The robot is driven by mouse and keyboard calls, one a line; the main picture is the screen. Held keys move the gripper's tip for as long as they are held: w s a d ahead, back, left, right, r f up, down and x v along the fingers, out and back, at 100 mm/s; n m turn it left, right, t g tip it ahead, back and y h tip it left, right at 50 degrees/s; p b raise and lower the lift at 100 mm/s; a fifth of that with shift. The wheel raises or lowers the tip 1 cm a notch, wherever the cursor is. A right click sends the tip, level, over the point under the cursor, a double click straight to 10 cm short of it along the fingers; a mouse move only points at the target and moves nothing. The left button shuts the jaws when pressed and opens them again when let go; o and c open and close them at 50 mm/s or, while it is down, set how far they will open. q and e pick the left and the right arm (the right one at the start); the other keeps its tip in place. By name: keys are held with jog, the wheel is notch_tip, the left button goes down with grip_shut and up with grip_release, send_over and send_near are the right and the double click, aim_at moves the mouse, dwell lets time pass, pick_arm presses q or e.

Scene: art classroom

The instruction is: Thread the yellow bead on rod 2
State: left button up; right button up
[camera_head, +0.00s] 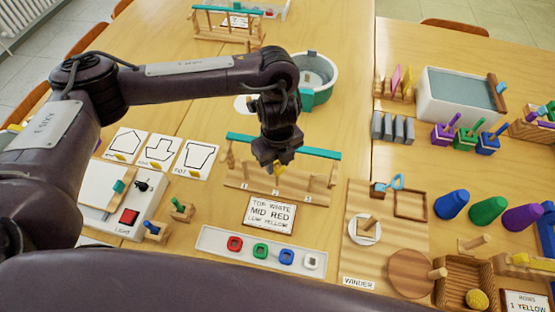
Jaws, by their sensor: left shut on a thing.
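My left gripper (278,163) reaches down over the wooden rod rack (238,183) in the middle of the table. It is shut on the yellow bead (279,169), of which only a small part shows below the fingers. The rack has a teal bar along its top and small number labels along its front. The bead is near the middle of the rack, but the gripper hides the middle rod, so I cannot tell whether the bead is around it. My right gripper is not in view.
A white tray (213,239) with red, green, blue and white beads lies in front of the rack. A card (270,214) reading top white, mid red, low yellow lies between them.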

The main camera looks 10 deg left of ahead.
pick_arm(q)
jog(key=o, duration=1)
jog(key=shift+r, duration=0.15)
notch_tip(320, 180, up, 8)
jog(key=shift+f+p, duration=0.25)
jog(key=shift+p, duration=0.2)
jog(key=shift+s, duration=0.1)
